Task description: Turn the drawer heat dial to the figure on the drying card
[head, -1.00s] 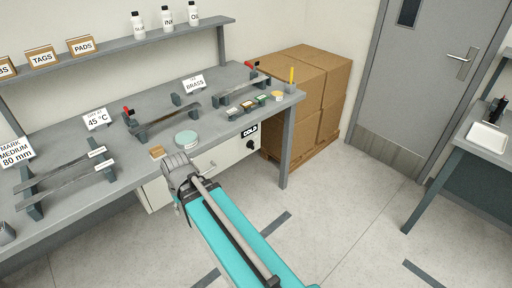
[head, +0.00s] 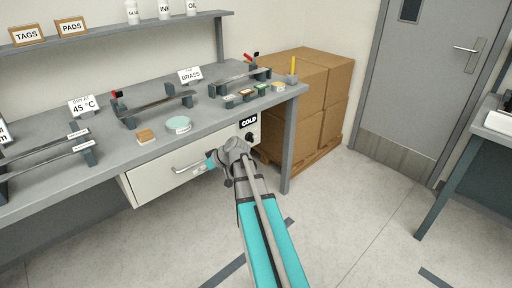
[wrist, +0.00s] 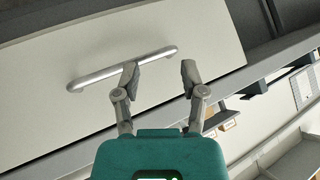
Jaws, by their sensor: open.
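The drying card (head: 84,106) stands on the bench and reads 45 °C. The heat dial (head: 250,137) is a dark round knob at the right end of the drawer front (head: 150,188), just under a black COLD label (head: 248,121). Its pointer and scale are too small to read. My gripper (wrist: 161,72) is open and empty in front of the drawer, left of the dial in the head view. In the wrist view one finger overlaps the bar handle (wrist: 95,80); I cannot tell whether they touch. The dial is not seen in the wrist view.
The bench top (head: 120,148) carries a round pale-green tin (head: 179,125), a wooden block (head: 145,137), a BRASS card (head: 190,75) and several specimen stands. Stacked cartons (head: 305,90) stand right of the bench. The floor in front is clear.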

